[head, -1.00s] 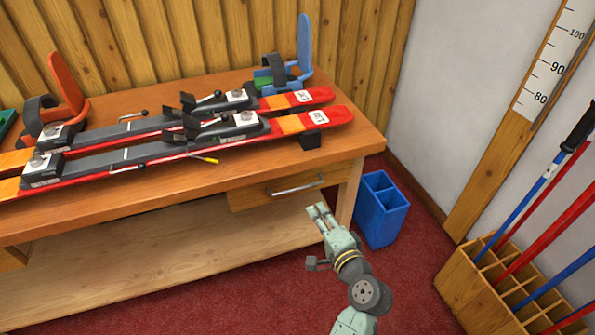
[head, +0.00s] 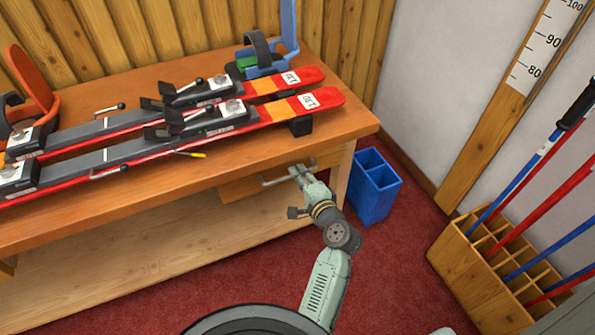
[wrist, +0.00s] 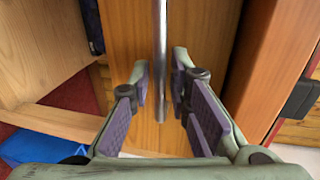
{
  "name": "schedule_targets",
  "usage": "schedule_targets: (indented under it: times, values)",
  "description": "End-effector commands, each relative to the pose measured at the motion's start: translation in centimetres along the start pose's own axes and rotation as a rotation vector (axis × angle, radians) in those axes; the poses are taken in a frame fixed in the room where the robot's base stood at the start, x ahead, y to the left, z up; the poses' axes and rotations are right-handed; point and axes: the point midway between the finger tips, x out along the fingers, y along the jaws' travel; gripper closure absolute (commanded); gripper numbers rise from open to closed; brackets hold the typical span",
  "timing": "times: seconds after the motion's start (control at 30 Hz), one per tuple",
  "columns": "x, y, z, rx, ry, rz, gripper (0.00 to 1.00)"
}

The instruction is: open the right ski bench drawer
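The right drawer (head: 237,189) is a light wooden front under the right end of the bench top, and it looks shut. Its metal bar handle (head: 275,182) is partly hidden by my gripper (head: 298,171) in the head view. In the wrist view the handle (wrist: 160,50) runs upright between the two fingers of my gripper (wrist: 161,80). The fingers are apart, one on each side of the bar, with a narrow gap showing at each side. The drawer front (wrist: 198,40) lies just beyond the fingertips.
Red skis (head: 250,112) lie on the wooden bench (head: 225,160), with ski bindings and an orange and a blue boot support. A blue divided bin (head: 374,190) stands on the red floor just right of the bench. A wooden pole rack (head: 480,275) stands farther right.

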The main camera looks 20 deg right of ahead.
Motion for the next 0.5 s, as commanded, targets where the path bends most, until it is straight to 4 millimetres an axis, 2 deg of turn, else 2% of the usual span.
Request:
schedule_targets:
  times: [0.17,0.43,0.5]
  values:
    - [1.25,-0.03,0.03,-0.001,0.000,0.000,0.83]
    - [1.37,0.00,0.02,-0.001,0.000,0.000,0.83]
    - [1.36,0.01,0.02,-0.001,0.000,0.000,0.87]
